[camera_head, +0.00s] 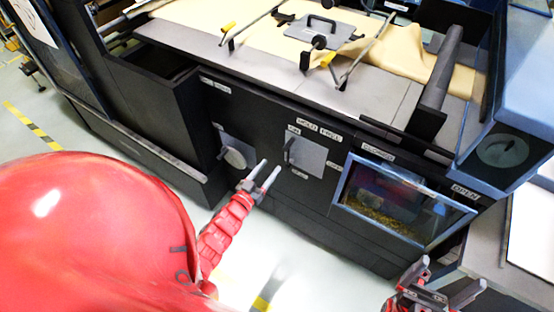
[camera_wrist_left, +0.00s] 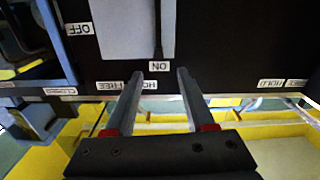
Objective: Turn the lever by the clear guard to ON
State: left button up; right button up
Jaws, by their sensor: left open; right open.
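The lever (camera_head: 289,150) is a black bar on a grey plate (camera_head: 310,158) on the dark machine front, left of the clear guard (camera_head: 398,204). It stands roughly upright, its upper end near the ON label (camera_head: 293,130); I cannot tell where its pivot is. In the left wrist view the lever (camera_wrist_left: 158,30) points at the ON label (camera_wrist_left: 160,66), and an OFF label (camera_wrist_left: 78,29) is to the left. My left gripper (camera_head: 269,170) is open and empty, just left of the plate; its fingers (camera_wrist_left: 158,82) frame the ON label. My right gripper (camera_head: 450,276) is open, below the guard.
A round knob (camera_head: 235,157) on another plate is left of my left gripper. The clear guard has CLOSED (camera_head: 378,152) and OPEN (camera_head: 466,191) labels. A grey side table (camera_head: 500,262) stands at the right. Brown paper (camera_head: 402,65) lies on the machine top. The floor in front is clear.

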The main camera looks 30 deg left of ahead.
pick_arm(q)
jog(key=s, duration=0.5)
jog(key=shift+a+b, duration=0.1)
jog(key=shift+b, duration=0.25)
